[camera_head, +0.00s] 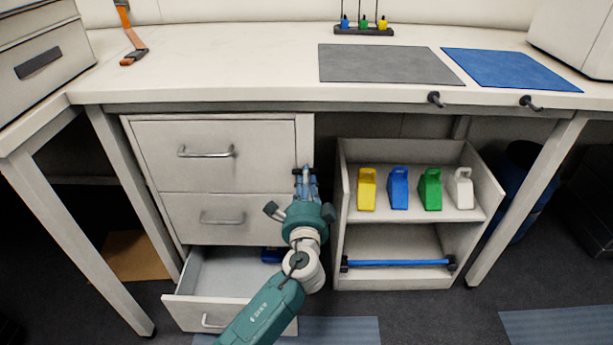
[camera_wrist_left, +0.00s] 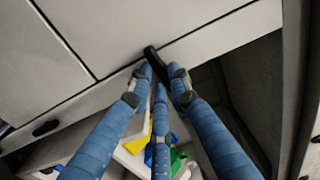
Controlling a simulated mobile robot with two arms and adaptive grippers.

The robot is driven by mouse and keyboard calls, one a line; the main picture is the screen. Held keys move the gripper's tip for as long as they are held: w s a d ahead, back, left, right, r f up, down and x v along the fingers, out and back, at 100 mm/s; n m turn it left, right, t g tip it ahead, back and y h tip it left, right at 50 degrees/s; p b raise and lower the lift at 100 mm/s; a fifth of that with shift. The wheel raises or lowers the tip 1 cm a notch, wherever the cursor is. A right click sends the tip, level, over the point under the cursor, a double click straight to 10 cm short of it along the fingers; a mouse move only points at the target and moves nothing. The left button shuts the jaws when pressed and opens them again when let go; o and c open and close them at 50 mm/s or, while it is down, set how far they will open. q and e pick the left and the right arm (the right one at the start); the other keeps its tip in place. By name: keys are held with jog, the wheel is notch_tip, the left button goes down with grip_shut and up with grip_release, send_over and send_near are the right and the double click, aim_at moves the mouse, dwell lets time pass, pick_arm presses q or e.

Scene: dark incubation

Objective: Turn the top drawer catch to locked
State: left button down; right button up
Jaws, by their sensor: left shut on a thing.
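The top drawer (camera_head: 215,150) is the upper of the cabinet's drawers, has a bar handle, and looks closed. My left gripper (camera_head: 305,175) is at the right edge of the cabinet front, level with the lower part of that drawer. In the left wrist view my blue-sleeved left gripper fingers (camera_wrist_left: 160,85) are shut on the dark catch (camera_wrist_left: 151,54). The catch's end shows between the fingertips, tilted in that view. The fingers hide most of it in the head view, so I cannot tell its exact setting. My right gripper is not in view.
The bottom drawer (camera_head: 208,318) is pulled open below my left arm, with a blue thing (camera_head: 272,255) inside. The middle drawer (camera_head: 200,220) looks closed. An open shelf (camera_head: 400,224) with several coloured containers stands to the right. Desk legs flank both units.

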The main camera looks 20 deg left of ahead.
pick_arm(q)
jog(key=shift+m, duration=0.4)
jog(key=c, duration=1.6)
grip_release()
jog(key=v, duration=1.2)
